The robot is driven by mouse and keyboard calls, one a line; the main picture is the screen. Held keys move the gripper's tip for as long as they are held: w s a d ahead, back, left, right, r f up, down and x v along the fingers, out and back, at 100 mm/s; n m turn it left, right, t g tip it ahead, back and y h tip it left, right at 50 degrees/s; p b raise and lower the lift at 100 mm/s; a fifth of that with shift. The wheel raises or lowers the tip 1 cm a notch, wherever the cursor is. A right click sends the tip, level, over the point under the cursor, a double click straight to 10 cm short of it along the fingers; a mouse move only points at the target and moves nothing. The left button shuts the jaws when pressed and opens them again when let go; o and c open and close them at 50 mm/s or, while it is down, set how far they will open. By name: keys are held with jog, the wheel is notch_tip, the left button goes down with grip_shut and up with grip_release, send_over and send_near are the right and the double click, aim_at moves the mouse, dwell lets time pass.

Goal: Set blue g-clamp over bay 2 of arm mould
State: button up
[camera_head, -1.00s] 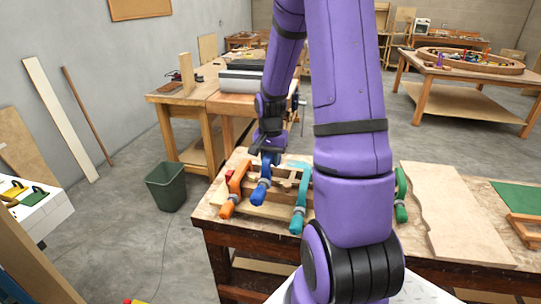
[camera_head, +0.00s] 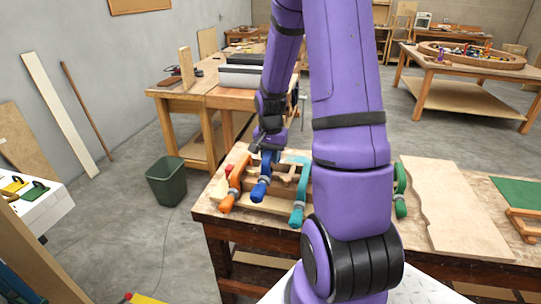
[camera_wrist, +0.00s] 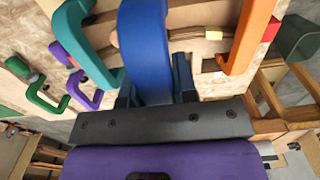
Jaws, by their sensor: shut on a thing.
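The blue g-clamp (camera_head: 260,188) is in my gripper (camera_head: 268,152), between the orange and teal clamps at the arm mould. In the wrist view, its broad blue frame (camera_wrist: 146,45) sits between the two dark blue fingers (camera_wrist: 154,88). The arm mould (camera_head: 284,178) is a wooden form on the bench, partly hidden by the clamps and my arm; a strip of it shows in the wrist view (camera_wrist: 205,33). The orange clamp (camera_head: 235,183) is left of the blue one, the teal clamp (camera_head: 300,200) right. Whether the blue clamp touches the mould cannot be told.
A green clamp (camera_head: 400,192) stands right of my arm; a purple clamp (camera_wrist: 88,94) shows in the wrist view. A flat wooden panel (camera_head: 450,215) covers the bench's right part. A green bin (camera_head: 166,182) stands on the floor to the left.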

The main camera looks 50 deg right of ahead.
jog(key=shift+f, duration=0.2)
jog(key=shift+f, duration=2.1)
jog(key=shift+f, duration=0.3)
